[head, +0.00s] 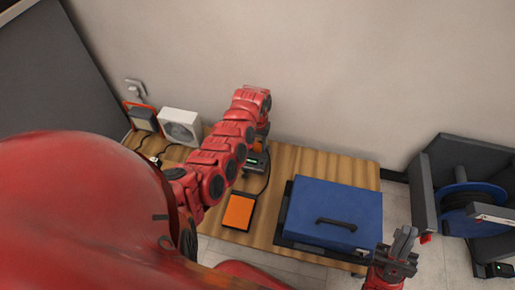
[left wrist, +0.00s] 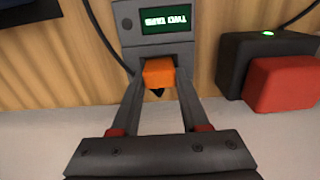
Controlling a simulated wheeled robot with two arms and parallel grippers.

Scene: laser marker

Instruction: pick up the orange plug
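The orange plug (left wrist: 159,73) sits at the edge of a grey device (left wrist: 165,35) with a green-lit display in the left wrist view. My left gripper (left wrist: 159,78) has one finger on each side of the plug, and both fingers appear to touch it. In the head view my left gripper (head: 259,143) reaches down to the device (head: 256,162), and the arm partly hides this area. My right gripper (head: 403,243) is at the lower right, away from the plug; its finger gap is too small to judge.
On the wooden table (head: 330,165) are a blue case (head: 335,210), an orange pad (head: 238,211) and a white fan-like box (head: 180,126). A red block (left wrist: 282,84) is close on the right in the left wrist view. A blue reel (head: 470,196) stands at right.

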